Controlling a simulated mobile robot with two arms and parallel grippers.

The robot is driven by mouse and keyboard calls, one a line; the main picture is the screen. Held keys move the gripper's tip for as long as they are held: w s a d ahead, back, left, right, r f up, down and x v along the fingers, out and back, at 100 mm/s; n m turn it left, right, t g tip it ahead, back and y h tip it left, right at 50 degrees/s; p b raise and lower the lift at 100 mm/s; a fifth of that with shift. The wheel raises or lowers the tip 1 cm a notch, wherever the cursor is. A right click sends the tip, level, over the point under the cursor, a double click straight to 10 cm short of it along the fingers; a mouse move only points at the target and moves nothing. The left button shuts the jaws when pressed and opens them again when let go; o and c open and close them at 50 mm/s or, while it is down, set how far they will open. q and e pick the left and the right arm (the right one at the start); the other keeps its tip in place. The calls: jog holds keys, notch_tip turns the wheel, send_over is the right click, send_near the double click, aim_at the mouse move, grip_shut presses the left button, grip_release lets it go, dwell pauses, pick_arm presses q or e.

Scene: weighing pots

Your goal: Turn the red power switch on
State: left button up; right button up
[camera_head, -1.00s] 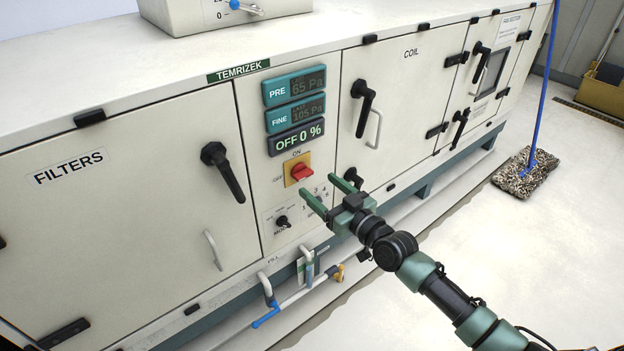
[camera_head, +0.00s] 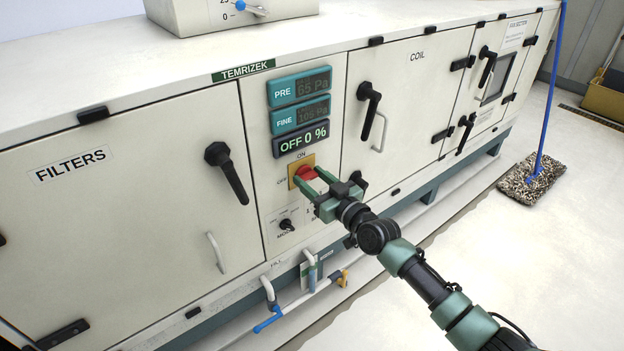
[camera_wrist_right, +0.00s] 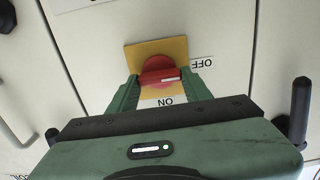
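The red power switch (camera_head: 306,173) sits on a yellow plate (camera_head: 293,169) on the cabinet front, below the displays. The plate is marked ON above and OFF at its left. The lowest display (camera_head: 301,139) reads OFF 0 %. My right gripper (camera_head: 307,178) is at the switch with its two green fingers apart. In the right wrist view the red knob (camera_wrist_right: 158,70) shows between the fingertips of the right gripper (camera_wrist_right: 160,84), one on each side. I cannot tell whether the fingers touch it. My left gripper is not in view.
A small mode knob (camera_head: 286,225) is below the switch. Black door handles (camera_head: 228,171) stick out at the left and right of the panel. Pipes with a blue lever (camera_head: 268,321) run low in front. A mop (camera_head: 532,178) stands on the floor at right.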

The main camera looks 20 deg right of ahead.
jog(key=shift+m, duration=0.4)
jog(key=shift+c, duration=0.3)
jog(key=m, duration=0.4)
jog(key=shift+d, duration=0.1)
jog(key=m, duration=0.2)
jog(key=shift+m, duration=0.3)
jog(key=m, duration=0.4)
jog(key=shift+d+f+m, duration=0.1)
jog(key=shift+f+m, duration=0.05)
jog(key=shift+m, duration=0.15)
jog(key=m, duration=0.3)
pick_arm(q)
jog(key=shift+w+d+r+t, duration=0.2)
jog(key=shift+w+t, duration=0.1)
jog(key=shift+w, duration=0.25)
pick_arm(e)
jog(key=shift+f+m, duration=0.1)
jog(key=shift+m, duration=1.3)
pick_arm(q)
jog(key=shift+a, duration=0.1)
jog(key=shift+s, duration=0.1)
pick_arm(e)
jog(key=o, duration=1.4)
jog(key=shift+c, duration=0.2)
